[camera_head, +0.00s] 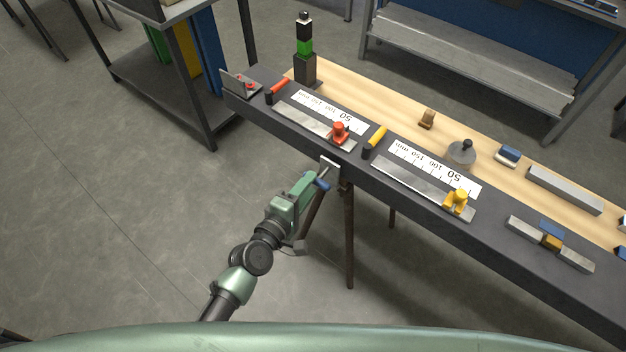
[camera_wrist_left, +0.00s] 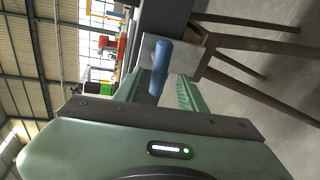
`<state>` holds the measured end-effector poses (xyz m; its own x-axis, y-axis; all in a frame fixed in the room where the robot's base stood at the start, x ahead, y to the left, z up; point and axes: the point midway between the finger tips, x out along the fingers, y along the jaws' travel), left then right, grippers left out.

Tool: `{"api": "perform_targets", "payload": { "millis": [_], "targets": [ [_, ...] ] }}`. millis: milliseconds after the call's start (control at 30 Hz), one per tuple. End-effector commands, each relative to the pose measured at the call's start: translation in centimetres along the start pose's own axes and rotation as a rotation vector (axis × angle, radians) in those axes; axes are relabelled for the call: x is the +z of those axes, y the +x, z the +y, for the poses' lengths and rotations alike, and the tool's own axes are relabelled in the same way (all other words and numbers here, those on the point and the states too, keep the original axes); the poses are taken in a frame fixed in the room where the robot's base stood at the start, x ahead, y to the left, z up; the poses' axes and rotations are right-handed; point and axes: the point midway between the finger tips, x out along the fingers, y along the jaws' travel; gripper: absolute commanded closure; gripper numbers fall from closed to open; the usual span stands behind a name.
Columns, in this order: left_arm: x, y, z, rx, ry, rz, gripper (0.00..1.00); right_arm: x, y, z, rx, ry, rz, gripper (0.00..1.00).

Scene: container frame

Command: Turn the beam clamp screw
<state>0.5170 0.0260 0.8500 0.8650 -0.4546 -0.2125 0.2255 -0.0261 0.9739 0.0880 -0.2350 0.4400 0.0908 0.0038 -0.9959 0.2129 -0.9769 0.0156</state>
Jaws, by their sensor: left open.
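The beam clamp (camera_head: 331,168) is a pale metal block on the front edge of the dark bench. Its screw has a blue handle (camera_head: 322,184) that points down towards my arm. My left gripper (camera_head: 314,184) is open just below the clamp. In the left wrist view the blue handle (camera_wrist_left: 161,66) appears between the two green fingers (camera_wrist_left: 158,86), with gaps on both sides. The metal clamp body (camera_wrist_left: 184,56) shows behind it. I cannot tell how deep the handle sits between the fingers. My right gripper is not in view.
The bench top (camera_head: 391,138) holds rulers, a red clamp piece (camera_head: 340,133), a yellow clamp piece (camera_head: 457,201) and a black-and-green tower (camera_head: 305,55). Thin brown legs (camera_head: 348,240) stand under the bench beside my gripper. The floor left of my arm is clear.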

Motion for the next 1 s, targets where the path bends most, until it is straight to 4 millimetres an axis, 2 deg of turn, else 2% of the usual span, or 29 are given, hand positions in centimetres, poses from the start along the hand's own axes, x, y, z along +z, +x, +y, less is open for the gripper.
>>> {"api": "perform_targets", "payload": {
  "millis": [100,300,867,933,1000],
  "targets": [
    [0.0,-2.2,-0.2,-0.002,0.001,0.000,0.59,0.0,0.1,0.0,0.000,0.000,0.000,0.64],
    [-0.1,-4.2,-0.1,-0.001,0.001,0.000,0.59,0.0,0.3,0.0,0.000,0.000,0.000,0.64],
    [0.0,-4.5,-0.1,-0.001,0.001,0.000,0.59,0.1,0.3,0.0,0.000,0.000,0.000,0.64],
    [-0.1,-4.5,-0.3,-0.006,0.006,0.001,0.59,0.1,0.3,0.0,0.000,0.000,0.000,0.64],
    [-0.3,-4.5,-1.6,-0.031,0.032,0.006,0.59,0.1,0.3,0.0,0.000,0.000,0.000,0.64]
  ]
}}
